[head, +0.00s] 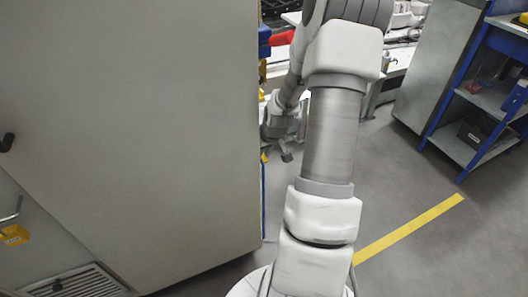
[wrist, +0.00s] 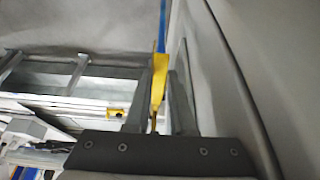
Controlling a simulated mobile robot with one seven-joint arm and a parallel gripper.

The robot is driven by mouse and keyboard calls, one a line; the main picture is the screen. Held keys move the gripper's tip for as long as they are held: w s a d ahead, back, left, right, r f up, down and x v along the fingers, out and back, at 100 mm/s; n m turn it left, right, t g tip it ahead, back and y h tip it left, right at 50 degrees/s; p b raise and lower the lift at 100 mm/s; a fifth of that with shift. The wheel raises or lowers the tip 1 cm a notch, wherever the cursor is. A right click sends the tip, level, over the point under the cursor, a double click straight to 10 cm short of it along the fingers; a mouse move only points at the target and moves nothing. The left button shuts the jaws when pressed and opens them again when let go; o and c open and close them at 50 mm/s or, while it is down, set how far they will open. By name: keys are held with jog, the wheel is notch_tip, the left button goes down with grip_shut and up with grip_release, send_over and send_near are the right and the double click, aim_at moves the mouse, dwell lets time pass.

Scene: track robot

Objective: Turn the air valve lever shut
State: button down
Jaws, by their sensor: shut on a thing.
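In the wrist view, the yellow air valve lever (wrist: 158,84) stands between the two dark fingers of my gripper (wrist: 165,92). My gripper is shut on it. A narrow blue strip (wrist: 162,28) runs on from the lever's far end. In the head view, my gripper (head: 286,152) is small and partly hidden behind my own arm, beside the edge of the large grey cabinet. A small yellow patch shows at that edge; I cannot tell there how the lever is turned. The valve body is hidden.
The large grey cabinet (head: 135,120) fills the left of the head view, close to my arm. A blue-framed shelf (head: 465,150) stands at the right. A yellow floor line (head: 410,228) crosses open grey floor. A ladder-like metal frame (wrist: 70,80) shows in the wrist view.

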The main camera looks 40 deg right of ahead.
jog(key=shift+d+r+p, duration=0.1)
jog(key=shift+p, duration=0.35)
jog(key=w+d+n+g+y+p, duration=0.3)
jog(key=d+n, duration=0.7)
jog(key=n, duration=0.8)
jog(key=shift+w+y+p, duration=0.65)
jog(key=shift+w+y, duration=0.45)
jog(key=shift+w, duration=0.6)
jog(key=c, duration=0.8)
grip_release()
jog(key=shift+o, duration=0.2)
